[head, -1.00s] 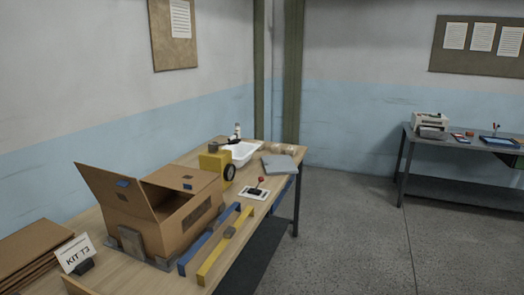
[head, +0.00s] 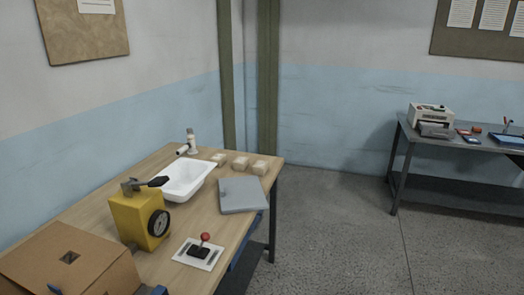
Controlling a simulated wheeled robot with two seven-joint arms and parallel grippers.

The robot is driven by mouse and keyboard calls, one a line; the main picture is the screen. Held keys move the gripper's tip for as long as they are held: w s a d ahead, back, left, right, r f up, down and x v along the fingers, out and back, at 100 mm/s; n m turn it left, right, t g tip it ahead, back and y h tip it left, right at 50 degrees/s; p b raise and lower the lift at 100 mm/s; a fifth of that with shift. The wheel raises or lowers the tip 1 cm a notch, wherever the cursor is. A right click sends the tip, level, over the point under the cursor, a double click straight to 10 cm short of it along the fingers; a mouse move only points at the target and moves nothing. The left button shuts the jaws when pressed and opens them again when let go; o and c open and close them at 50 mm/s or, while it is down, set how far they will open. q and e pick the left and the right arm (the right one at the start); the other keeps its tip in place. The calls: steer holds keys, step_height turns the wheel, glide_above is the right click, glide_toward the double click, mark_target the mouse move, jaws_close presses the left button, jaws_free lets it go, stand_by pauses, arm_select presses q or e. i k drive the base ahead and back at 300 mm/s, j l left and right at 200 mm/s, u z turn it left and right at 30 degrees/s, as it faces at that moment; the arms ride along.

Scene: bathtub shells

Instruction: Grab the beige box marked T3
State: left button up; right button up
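Neither of my grippers is in view.
Open floor (head: 330,240) lies right, before a dark bench (head: 405,160).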

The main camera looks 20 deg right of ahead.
mark_target(240, 163)
steer(key=i+l+z, duration=0.1)
steer(key=i+l, duration=0.25)
steer(key=i+l+z, duration=0.1)
steer(key=i+l, duration=0.15)
steer(key=i, duration=0.25)
steer(key=i+l+z, duration=0.15)
steer(key=i+l, duration=0.15)
steer(key=i, duration=0.1)
